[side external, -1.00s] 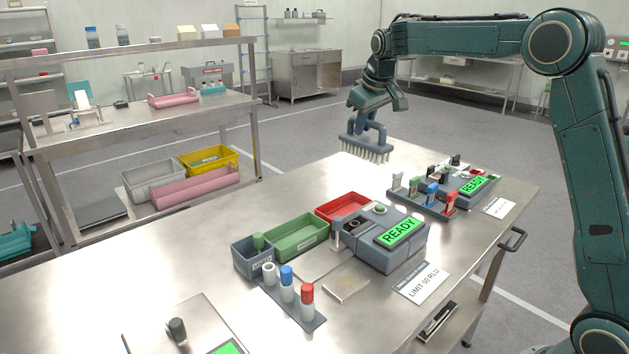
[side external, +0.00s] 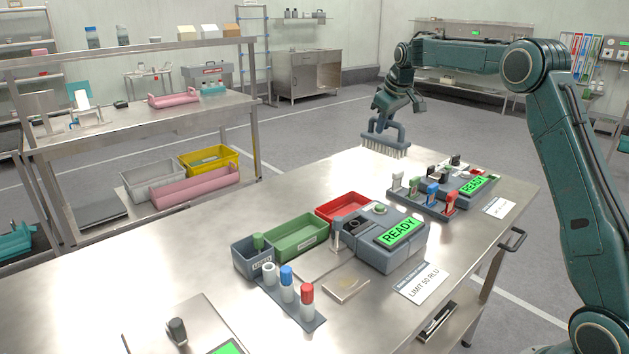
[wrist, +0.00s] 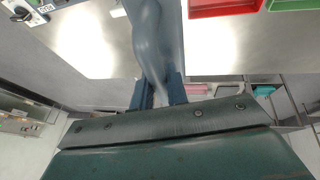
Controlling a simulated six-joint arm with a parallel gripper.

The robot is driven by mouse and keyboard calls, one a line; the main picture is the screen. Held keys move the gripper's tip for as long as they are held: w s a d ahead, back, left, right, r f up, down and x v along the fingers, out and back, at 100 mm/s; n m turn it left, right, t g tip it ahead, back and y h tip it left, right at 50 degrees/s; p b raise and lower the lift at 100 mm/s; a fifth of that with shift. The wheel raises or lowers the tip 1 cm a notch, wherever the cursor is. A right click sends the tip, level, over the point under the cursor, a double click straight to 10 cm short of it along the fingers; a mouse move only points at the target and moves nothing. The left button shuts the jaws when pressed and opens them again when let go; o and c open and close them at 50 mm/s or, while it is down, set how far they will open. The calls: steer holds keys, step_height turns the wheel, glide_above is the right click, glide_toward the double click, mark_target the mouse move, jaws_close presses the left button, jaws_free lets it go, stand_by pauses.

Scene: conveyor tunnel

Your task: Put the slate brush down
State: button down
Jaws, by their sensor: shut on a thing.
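The slate brush (side external: 384,139) is a blue-grey block with a looped handle and a row of pale bristles pointing down. My gripper (side external: 392,112) is shut on its handle from above. In the side view the brush is at the far end of the steel table (side external: 165,270), roughly level. I cannot tell whether its bristles touch the tabletop or hang just above it. In the wrist view the smooth blue-grey handle (wrist: 158,40) runs up from between my gripper's fingers (wrist: 160,94); the bristles are hidden there.
A rack of small coloured-top items (side external: 425,198) and a device reading READY (side external: 470,187) stand near the brush. Red (side external: 343,207) and green (side external: 298,238) trays and a larger READY device (side external: 385,240) are closer. Bare steel lies left of these.

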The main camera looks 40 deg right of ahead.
mark_target(391, 153)
step_height(391, 153, down, 14)
steer(key=shift+r, duration=0.15)
stand_by(0.3)
steer(key=shift+f, duration=2.15)
steer(key=shift+f, duration=0.15)
steer(key=c, duration=1.4)
jaws_free()
steer(key=v, duration=1.2)
